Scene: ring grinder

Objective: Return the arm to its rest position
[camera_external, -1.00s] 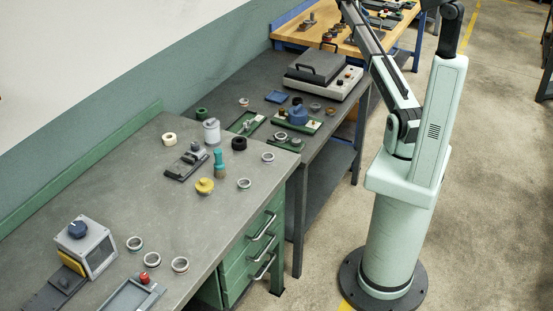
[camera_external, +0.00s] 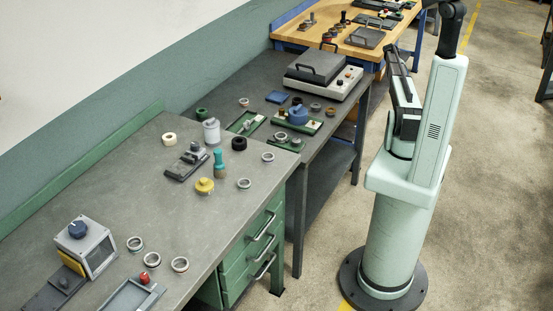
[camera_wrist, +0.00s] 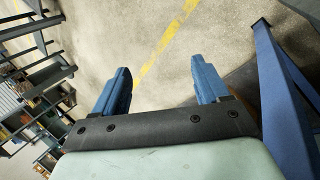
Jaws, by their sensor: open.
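My gripper (camera_wrist: 160,88) shows in the wrist view with its two blue fingers wide apart and nothing between them. Below and beyond the fingers is concrete floor with a yellow line. In the external view my arm (camera_external: 403,105) stands folded close above its pedestal, to the right of the benches. My gripper itself does not show in the external view.
A grey-topped bench (camera_external: 120,200) with rings and small fixtures stands at the left. A darker bench (camera_external: 245,95) and a wooden-topped bench (camera_external: 350,45) stand behind. In the wrist view a blue bench leg (camera_wrist: 270,90) is close at the right. Floor right of my base is clear.

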